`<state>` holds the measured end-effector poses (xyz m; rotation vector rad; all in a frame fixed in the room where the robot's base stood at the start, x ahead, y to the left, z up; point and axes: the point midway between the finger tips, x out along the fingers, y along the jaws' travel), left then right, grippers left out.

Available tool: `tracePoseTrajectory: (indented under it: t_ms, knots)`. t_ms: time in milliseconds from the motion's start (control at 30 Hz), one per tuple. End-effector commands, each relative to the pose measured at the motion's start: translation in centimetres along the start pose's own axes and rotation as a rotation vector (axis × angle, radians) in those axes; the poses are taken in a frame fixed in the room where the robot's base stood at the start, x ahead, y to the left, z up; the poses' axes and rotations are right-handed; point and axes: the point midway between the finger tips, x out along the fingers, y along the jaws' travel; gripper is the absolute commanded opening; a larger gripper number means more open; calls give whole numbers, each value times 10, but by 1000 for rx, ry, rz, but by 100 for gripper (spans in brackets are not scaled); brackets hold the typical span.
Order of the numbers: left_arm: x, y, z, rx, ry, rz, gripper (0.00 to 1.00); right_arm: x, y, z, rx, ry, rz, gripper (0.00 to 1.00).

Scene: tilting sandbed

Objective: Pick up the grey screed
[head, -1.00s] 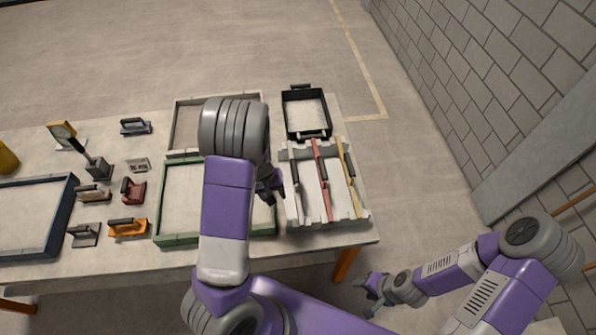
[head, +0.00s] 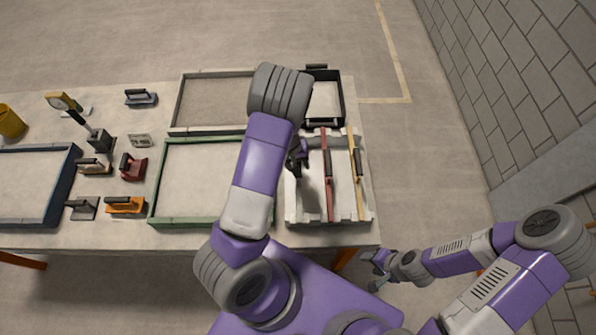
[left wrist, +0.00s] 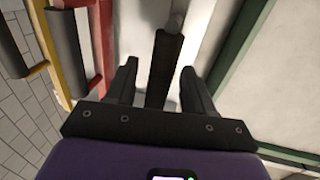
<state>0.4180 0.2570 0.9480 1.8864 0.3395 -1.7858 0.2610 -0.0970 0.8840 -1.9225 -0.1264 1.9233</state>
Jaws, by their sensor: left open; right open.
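The grey screed (head: 299,190) lies in the left slot of a pale rack, partly hidden by my left gripper (head: 298,158). In the left wrist view, its dark handle (left wrist: 166,62) runs between the open fingers of my left gripper (left wrist: 158,68), with a finger on each side. A small grey part of the screed (left wrist: 174,23) shows beyond the handle. I cannot tell whether the fingers touch it. My right gripper (head: 377,270) is open and empty, off the table's front right side.
The pale rack (head: 345,217) also holds a red screed (head: 329,190) and a yellow screed (head: 359,190). A green-framed tray (head: 190,222) lies left of it, and a black tray (head: 342,98) behind it. Several trowels and floats sit farther left.

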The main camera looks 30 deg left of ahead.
Motion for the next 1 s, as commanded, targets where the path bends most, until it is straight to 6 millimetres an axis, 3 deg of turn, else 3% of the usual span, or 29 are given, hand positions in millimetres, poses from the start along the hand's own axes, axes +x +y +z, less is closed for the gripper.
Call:
tracePoseTrajectory:
  t_ms: [233,600,867,1000]
  knots:
    - [2,0,0,1,0,1,53,0,0,0,0,0,0,51]
    - [2,0,0,1,0,1,0,0,0,0,0,0,0,51]
    - [0,1,0,1,1,2,0,0,0,0,0,0,0,51]
    - [-14,5,-1,3,3,4,0,-4,-1,0,0,0,0,51]
